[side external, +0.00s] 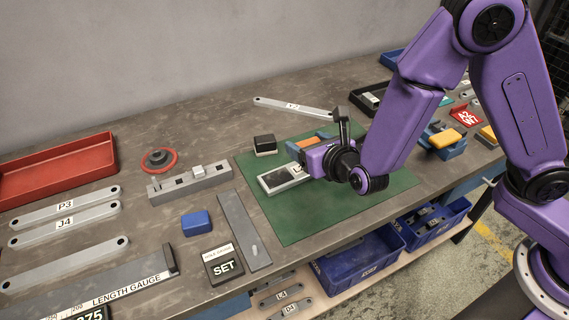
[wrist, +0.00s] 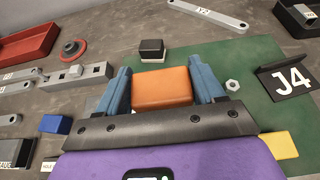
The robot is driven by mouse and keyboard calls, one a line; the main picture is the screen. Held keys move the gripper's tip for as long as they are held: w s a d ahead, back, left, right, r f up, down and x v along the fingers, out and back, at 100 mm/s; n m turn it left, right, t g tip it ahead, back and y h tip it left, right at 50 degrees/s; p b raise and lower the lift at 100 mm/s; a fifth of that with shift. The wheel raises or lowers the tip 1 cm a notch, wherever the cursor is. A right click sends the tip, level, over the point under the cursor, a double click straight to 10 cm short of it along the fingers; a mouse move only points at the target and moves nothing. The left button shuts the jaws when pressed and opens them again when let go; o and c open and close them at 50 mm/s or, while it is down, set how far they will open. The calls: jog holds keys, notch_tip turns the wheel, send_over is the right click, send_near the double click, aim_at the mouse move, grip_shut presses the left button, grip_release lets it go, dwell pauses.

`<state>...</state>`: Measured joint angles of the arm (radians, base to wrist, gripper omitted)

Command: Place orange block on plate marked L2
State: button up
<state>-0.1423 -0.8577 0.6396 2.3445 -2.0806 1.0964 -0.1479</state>
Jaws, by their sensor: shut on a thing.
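The orange block (wrist: 162,88) is between the two blue fingers of my gripper (wrist: 165,90) in the wrist view, and the gripper is shut on it. In the side view a strip of the orange block (side external: 307,142) shows beside a blue finger; the rest is hidden by my gripper (side external: 312,140). A light grey plate (side external: 272,184) with a dark inset lies on the green mat, close to the gripper. Its label starts with L; the rest is covered by my gripper. I cannot tell how high the block is above the mat or plate.
The green mat (side external: 300,225) has free room at the front. A black-and-white block (side external: 264,144) sits at its back left edge. A J4 bracket (wrist: 288,77) and a hex nut (wrist: 232,86) lie right of the gripper. A grey stepped bar (side external: 190,184) lies left.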

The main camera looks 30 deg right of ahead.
send_over(285, 175)
jog(key=f, duration=0.6)
jog(key=shift+w+f, duration=0.2)
jog(key=shift+f, duration=1.6)
jog(key=shift+f, duration=0.1)
jog(key=o, duration=1.1)
jog(key=shift+o, duration=0.2)
jog(key=shift+s+r, duration=0.2)
jog(key=shift+s, duration=0.1)
jog(key=v, duration=1.1)
jog(key=shift+s+r, duration=0.15)
